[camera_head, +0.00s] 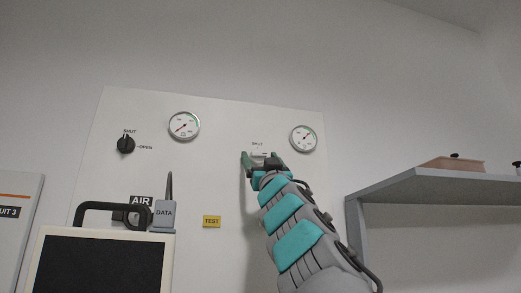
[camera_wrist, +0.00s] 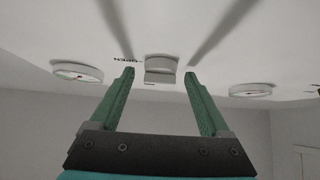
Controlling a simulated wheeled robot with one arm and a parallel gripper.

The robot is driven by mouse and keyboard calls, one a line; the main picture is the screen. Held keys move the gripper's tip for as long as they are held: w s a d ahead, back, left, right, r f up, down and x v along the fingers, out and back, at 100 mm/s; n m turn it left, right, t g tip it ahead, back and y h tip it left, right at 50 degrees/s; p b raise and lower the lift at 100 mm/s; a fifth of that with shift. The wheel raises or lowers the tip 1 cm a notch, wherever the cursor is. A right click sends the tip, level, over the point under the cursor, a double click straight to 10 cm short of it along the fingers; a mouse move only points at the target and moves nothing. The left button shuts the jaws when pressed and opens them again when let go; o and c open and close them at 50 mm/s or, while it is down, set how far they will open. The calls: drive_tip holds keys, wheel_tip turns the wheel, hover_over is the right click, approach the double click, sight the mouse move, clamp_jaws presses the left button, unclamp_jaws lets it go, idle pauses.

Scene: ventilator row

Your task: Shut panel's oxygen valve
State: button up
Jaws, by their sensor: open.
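The white panel (camera_head: 225,180) carries two valves. A white knob (camera_head: 259,153) at the upper right has a SHUT label above it; in the wrist view, the knob (camera_wrist: 161,68) has an OPEN label beside it. Its handle seems to lie sideways, toward the OPEN mark. Its gas name is hidden, so I cannot read whether it is oxygen. My gripper (camera_head: 260,160) is open in front of this knob. In the wrist view its green fingers (camera_wrist: 160,76) stand either side of the knob, with gaps; contact is not visible. A black knob (camera_head: 125,144) at left, above an AIR label (camera_head: 141,200), points to SHUT.
Two round gauges (camera_head: 184,125) (camera_head: 303,138) sit on the panel. A yellow TEST label (camera_head: 212,221) and a grey DATA plug (camera_head: 164,213) are lower left. A black-screened unit (camera_head: 98,265) stands in front at left. A grey shelf (camera_head: 430,187) juts out at right.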

drive_tip(key=shift+r, duration=0.1)
clamp_jaws()
idle(0.7)
